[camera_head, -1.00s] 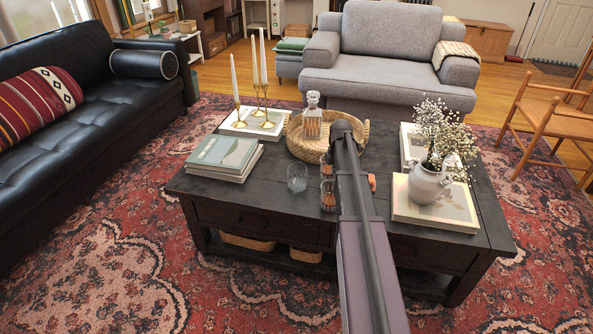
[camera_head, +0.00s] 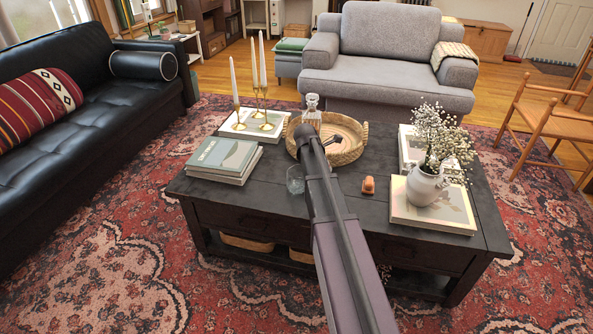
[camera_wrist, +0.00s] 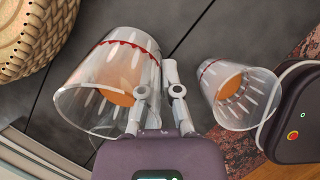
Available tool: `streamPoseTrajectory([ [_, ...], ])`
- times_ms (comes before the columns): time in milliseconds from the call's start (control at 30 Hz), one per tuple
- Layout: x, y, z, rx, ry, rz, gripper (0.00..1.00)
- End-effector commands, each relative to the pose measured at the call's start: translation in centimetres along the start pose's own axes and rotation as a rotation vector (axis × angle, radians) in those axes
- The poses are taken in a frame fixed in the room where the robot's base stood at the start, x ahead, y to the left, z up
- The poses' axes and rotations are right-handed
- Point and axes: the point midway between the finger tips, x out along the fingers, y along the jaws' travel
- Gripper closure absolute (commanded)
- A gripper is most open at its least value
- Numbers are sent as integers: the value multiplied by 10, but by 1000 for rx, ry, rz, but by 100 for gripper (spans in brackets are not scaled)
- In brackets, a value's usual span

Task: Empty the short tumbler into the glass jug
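In the wrist view, two clear tumblers with red bands and amber contents stand upright on the dark tabletop. The left tumbler (camera_wrist: 88,100) looks larger; the right tumbler (camera_wrist: 252,108) looks smaller. Which is the short one is not certain. My gripper (camera_wrist: 163,80) points down between them, its left finger overlapping the left tumbler's edge; whether they touch is unclear. No tumbler is clearly held, and the finger gap is hard to judge. In the head view my arm hides both tumblers and the gripper. A clear, empty-looking glass vessel (camera_head: 294,182), possibly the jug, stands left of my arm.
A stoppered decanter (camera_head: 312,103) stands at the woven basket tray (camera_head: 346,155). Books (camera_head: 224,158) lie left; a flower vase (camera_head: 427,184) stands on books right. Brass candlesticks (camera_head: 264,122) stand behind. A small orange-brown object (camera_head: 368,186) lies right of my arm.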

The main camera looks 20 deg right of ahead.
Motion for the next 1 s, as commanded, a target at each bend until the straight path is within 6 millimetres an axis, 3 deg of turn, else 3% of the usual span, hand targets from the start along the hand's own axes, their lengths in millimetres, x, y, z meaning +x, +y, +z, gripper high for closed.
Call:
streamPoseTrajectory([
  [267,-35,3,-3,-14,-179,-27,100],
  [500,-41,4,-6,-23,-333,-50,100],
  [600,-34,4,-10,-26,-394,-60,100],
  [1000,-40,4,-9,-34,-531,-81,100],
])
